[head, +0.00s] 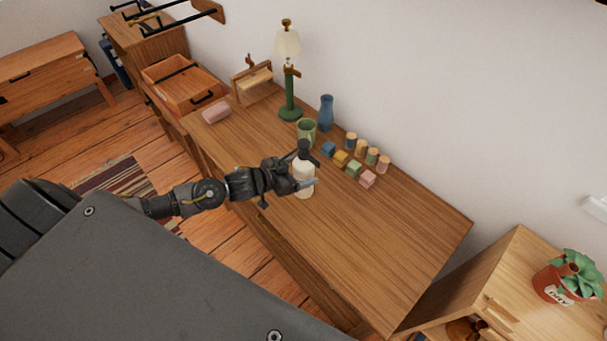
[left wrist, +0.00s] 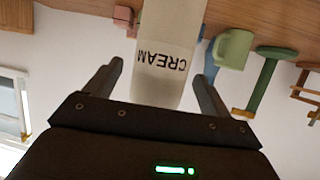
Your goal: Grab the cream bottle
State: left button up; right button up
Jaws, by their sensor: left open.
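The cream bottle (head: 303,177) stands on the wooden desk (head: 345,235), a pale off-white bottle with its lower part showing in the head view. In the left wrist view the bottle (left wrist: 167,50) shows the word CREAM, upside down in the picture. My left gripper (head: 307,168) is at the bottle, with its fingers apart on either side of it. In the left wrist view the left gripper's fingers (left wrist: 158,85) show a gap to the bottle on both sides. The bottle's upper part is partly hidden by the gripper in the head view. My right gripper is not in view.
A green mug (head: 306,130), a blue vase (head: 326,113) and a green lamp (head: 290,95) stand behind the bottle. Several coloured blocks and jars (head: 353,168) sit to its right. A pink block (head: 216,112) lies at the left. The desk's front right is clear.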

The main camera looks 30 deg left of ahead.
pick_arm(q)
jog(key=shift+x, duration=0.9)
jog(key=shift+s, duration=0.1)
jog(key=shift+c, duration=0.3)
jog(key=c, duration=1.2)
jog(key=shift+r, duration=0.2)
